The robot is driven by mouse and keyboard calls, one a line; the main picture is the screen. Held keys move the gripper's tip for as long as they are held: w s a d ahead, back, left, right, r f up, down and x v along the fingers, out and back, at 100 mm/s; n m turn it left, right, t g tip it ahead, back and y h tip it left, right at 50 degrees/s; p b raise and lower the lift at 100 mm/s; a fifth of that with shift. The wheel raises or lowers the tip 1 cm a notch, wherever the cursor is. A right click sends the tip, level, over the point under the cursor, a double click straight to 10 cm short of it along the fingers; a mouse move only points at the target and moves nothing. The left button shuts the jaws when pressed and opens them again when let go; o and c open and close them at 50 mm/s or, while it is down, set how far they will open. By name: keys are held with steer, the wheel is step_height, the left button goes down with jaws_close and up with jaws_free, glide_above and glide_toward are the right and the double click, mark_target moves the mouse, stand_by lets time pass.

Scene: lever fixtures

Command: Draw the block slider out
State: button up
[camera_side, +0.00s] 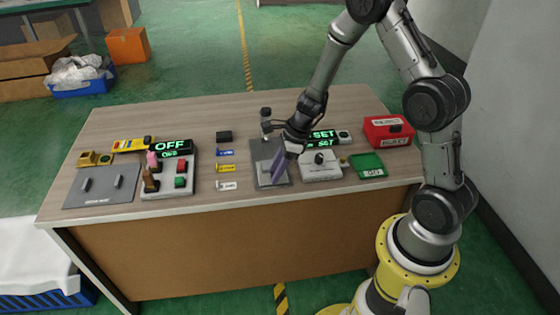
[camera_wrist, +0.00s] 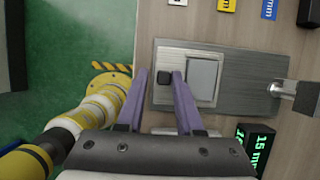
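The block slider (camera_wrist: 203,77) is a light grey block set in a brushed-metal plate (camera_wrist: 250,75) in the wrist view. The plate also shows in the side view (camera_side: 262,152), partly hidden by my gripper. Contact with the knob cannot be told. In the side view my gripper (camera_side: 277,172) points down over the plate.
An upright post (camera_wrist: 300,95) stands at the plate's back end. A white fixture (camera_side: 320,168) is close on the right, and several coloured labels (camera_side: 226,168) lie on the left. A red box (camera_side: 388,130) stands further right.

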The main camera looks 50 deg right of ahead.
steer(key=v, duration=1.3)
steer(key=shift+r, duration=0.35)
steer(key=shift+s, duration=0.1)
steer(key=s+a+r+n+t, duration=0.1)
steer(key=s+a+r+n, duration=0.35)
steer(key=r, duration=0.25)
steer(key=s+a+r+n+t, duration=0.2)
steer(key=s+a+r+n, duration=0.25)
steer(key=r+n, duration=0.2)
steer(key=s+d+f+n+h, duration=0.1)
steer(key=s+n+h, duration=0.2)
steer(key=s+n, duration=0.8)
steer(key=shift+d+n+g, duration=0.2)
steer(key=shift+n+g, duration=0.1)
steer(key=shift+n, duration=2.2)
